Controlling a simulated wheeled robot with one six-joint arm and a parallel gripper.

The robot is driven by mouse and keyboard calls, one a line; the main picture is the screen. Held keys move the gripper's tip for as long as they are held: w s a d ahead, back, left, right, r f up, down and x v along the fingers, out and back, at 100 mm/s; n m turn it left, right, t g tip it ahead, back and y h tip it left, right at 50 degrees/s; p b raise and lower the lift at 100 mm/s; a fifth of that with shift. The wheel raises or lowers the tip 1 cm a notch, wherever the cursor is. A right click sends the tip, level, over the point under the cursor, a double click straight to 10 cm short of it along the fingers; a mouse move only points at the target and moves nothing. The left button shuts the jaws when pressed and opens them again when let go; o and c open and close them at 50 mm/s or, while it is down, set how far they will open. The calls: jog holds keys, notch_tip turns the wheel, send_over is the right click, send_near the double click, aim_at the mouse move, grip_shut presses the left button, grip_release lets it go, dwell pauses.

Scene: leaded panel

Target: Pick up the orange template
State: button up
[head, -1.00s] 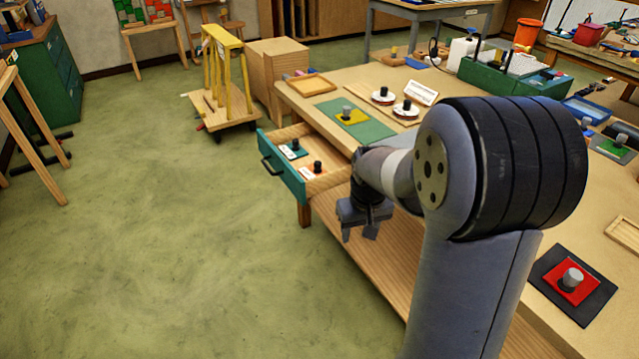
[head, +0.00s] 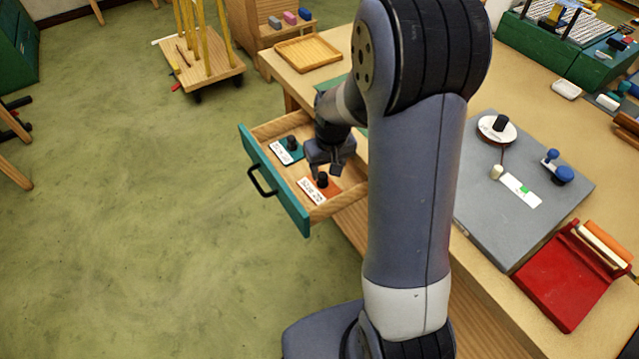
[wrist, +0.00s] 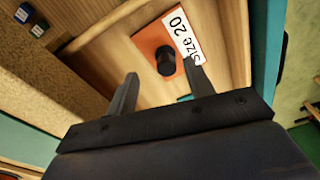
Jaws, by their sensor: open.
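The orange template (head: 332,189) lies flat in the open drawer, with a black knob and a white label. The wrist view shows it as an orange plate (wrist: 147,38), its label reading "Size 20". My gripper (head: 326,171) is over the drawer, just above the template, in the head view. In the wrist view my gripper (wrist: 161,69) is open, and the black knob (wrist: 166,62) appears between its fingertips. The jaws look empty and apart from the knob. My gripper hides part of the drawer in the head view.
A teal template (head: 281,154) with a black knob and label lies in the same drawer. The drawer's teal front (head: 272,185) and wooden walls surround both. The bench top (head: 480,95) overhangs beside it, holding a grey board (head: 485,225) and a red tray (head: 560,290).

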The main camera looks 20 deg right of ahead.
aim_at(323, 176)
jog(key=shift+w+a+f, duration=0.15)
jog(key=shift+w+f, duration=0.05)
jog(key=shift+f, duration=0.6)
jog(key=shift+w+a+f, duration=0.1)
jog(key=shift+w+f, duration=0.05)
jog(key=shift+f, duration=0.6)
jog(key=shift+w+a+f, duration=0.15)
jog(key=shift+w+f, duration=0.05)
jog(key=shift+f, duration=0.6)
jog(key=shift+c, duration=0.5)
jog(key=c, duration=0.9)
